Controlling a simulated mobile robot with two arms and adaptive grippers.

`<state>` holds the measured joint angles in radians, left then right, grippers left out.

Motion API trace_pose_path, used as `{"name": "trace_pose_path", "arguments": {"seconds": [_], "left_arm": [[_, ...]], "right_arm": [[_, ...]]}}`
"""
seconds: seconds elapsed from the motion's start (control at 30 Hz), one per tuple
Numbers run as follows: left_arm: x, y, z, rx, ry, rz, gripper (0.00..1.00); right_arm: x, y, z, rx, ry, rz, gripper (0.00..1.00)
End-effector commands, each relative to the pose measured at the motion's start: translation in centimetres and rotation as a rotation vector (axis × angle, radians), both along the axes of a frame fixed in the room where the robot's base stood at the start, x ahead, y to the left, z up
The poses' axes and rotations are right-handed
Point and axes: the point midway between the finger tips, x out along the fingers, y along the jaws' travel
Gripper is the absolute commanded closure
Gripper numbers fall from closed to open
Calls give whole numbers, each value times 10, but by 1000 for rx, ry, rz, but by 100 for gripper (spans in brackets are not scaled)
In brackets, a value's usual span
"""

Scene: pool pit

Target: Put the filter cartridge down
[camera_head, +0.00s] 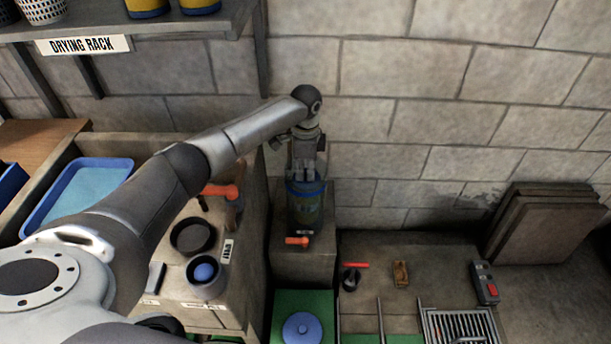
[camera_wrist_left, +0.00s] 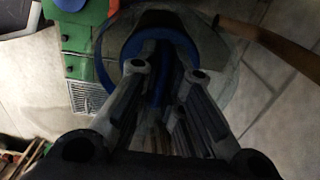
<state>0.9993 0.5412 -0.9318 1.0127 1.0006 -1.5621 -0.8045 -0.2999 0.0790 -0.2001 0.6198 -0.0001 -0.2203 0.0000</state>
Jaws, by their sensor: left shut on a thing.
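My left gripper (camera_head: 305,170) points straight down over a dark, see-through cylinder with a blue band (camera_head: 306,205), which stands on a stone block. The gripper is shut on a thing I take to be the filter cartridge. In the left wrist view, the fingers (camera_wrist_left: 168,75) close around a dark blue part (camera_wrist_left: 160,88), with a blue ring (camera_wrist_left: 104,66) and a clear round rim (camera_wrist_left: 228,75) around it. Most of the cartridge is hidden by the fingers and cylinder, so I cannot tell whether its bottom rests on anything. My right gripper is not in view.
An orange-handled valve (camera_head: 297,241) sits at the block's front. A counter on the left holds a blue tray (camera_head: 49,205) and round openings (camera_head: 193,236). The drying rack (camera_head: 160,27) hangs above left. Dark boards (camera_head: 545,228) lean on the right wall.

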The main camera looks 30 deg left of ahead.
Motion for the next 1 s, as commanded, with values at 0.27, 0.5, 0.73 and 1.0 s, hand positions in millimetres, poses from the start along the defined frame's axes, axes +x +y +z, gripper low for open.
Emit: {"name": "trace_pose_path", "arguments": {"seconds": [0.27, 0.5, 0.73, 1.0], "left_arm": [[1, 0, -20, -1, -3, -1, 100], [0, -1, -24, -1, -2, -1, 100], [0, 0, -27, -1, 0, 0, 76], [0, 0, -27, 0, 0, 0, 69]], "right_arm": [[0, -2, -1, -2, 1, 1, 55], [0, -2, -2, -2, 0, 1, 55], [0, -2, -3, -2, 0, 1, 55], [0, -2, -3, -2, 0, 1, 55]]}}
